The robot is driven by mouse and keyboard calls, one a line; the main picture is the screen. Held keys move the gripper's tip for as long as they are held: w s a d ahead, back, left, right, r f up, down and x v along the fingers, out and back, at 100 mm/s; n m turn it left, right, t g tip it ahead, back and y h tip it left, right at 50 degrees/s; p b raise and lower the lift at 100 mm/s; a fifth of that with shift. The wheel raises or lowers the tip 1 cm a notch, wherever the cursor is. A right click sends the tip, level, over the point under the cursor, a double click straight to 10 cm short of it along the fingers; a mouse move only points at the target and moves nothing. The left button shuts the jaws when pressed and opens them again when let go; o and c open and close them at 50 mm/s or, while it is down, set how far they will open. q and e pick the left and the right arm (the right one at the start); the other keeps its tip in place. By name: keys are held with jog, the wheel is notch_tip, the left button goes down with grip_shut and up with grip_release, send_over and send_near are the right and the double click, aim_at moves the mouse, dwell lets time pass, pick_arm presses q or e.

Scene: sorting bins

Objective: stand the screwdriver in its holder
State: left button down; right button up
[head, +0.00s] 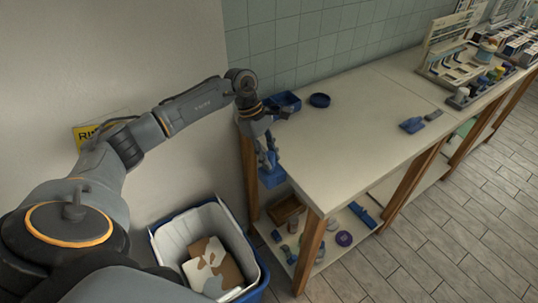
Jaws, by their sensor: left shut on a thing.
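My left arm reaches across from the left, and its gripper (269,158) points down beside the near left end of the bench. The gripper is shut on a blue, box-like thing (272,177), held beside the bench edge below the top. The fingers and the bench partly hide its shape. I cannot make out a screwdriver for certain. A dark rack (459,100) with several coloured pieces stands at the far right of the bench; I cannot tell whether it is the screwdriver's holder. My right gripper is not in view.
The middle is clear. A lined blue bin (254,258) stands on the floor.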

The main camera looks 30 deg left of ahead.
pick_arm(q)
jog(key=shift+f, duration=0.2)
jog(key=c, duration=1)
grip_release()
jog(key=shift+r, duration=0.1)
jog(key=v, duration=1.2)
